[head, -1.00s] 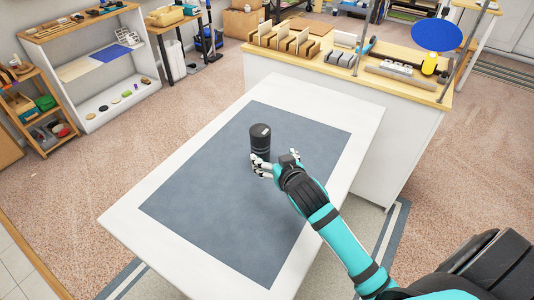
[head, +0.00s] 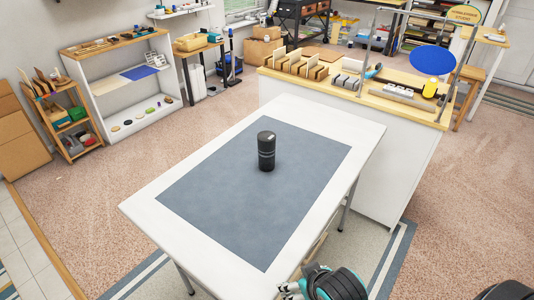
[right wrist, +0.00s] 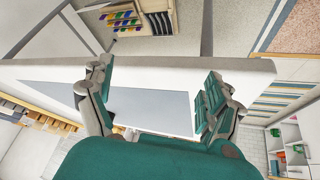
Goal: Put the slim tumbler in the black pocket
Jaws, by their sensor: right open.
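A dark, nearly black tumbler (head: 266,152) stands upright on the blue-grey mat (head: 215,205), right of its middle, in the head view. Nothing touches it. My right gripper (head: 290,289) is at the bottom edge of the head view, partly cut off, well apart from the tumbler and near the table's front. In the right wrist view my right gripper (right wrist: 155,96) is open with nothing between its fingers; the table edge and mat lie beyond them. I cannot make out a black pocket. My left gripper is not in view.
The white table (head: 150,212) is otherwise clear. A counter (head: 385,105) with upright boards, grey blocks, a yellow bottle and a blue disc stands behind it to the right. A white shelf unit (head: 95,90) stands at the back left.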

